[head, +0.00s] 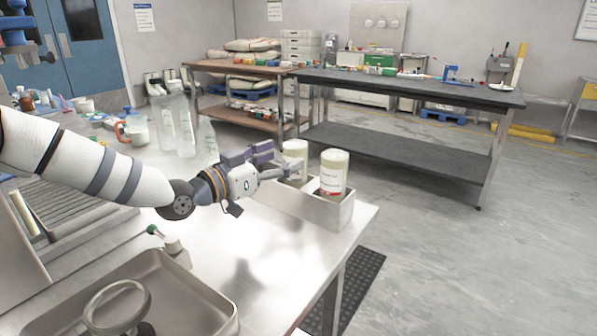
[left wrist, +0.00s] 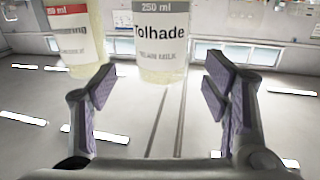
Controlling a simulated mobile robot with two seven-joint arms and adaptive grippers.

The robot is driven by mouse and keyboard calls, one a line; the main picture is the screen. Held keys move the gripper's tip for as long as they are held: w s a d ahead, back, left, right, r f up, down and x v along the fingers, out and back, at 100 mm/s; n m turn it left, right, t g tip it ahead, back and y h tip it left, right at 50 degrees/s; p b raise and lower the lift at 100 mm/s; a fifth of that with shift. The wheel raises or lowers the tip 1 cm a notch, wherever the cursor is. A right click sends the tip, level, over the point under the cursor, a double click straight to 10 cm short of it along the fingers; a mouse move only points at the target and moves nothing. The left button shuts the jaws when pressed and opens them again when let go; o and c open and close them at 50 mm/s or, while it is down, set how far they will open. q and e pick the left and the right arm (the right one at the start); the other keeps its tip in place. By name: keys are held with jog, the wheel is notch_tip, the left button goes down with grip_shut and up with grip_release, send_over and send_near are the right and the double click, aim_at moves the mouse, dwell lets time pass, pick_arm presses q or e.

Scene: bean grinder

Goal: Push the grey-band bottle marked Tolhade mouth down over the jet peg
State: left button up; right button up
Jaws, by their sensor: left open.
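The grey-band Tolhade bottle (left wrist: 162,42) shows in the left wrist view, ahead of and between my open left fingers, its grey band at the top of the picture. In the head view it is the farther pale bottle (head: 295,151), standing in a metal holder (head: 322,214) and partly hidden by my gripper. My left gripper (head: 277,168) is open beside it; I cannot tell whether the pads touch it. A similar red-band bottle (head: 334,172) stands nearer in the holder. A steel basin (head: 195,290) holds a ring (head: 117,305); I cannot make out the jet peg for certain. My right gripper is not in view.
Clear tall bottles (head: 180,125) and an orange-handled jug (head: 135,130) stand behind my left arm. A green-knobbed valve (head: 165,237) rises behind the basin. The steel table (head: 285,270) is bare between basin and holder. A dark bench (head: 405,88) stands beyond.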

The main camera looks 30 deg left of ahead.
pick_arm(q)
jog(key=x, duration=0.3)
jog(key=b+x, duration=0.1)
jog(key=shift+w+f, duration=0.3)
jog(key=shift+w+d+r, duration=0.1)
jog(key=shift+w+r, duration=0.05)
jog(key=shift+w, duration=0.05)
jog(key=shift+r, duration=0.2)
jog(key=c, duration=1)
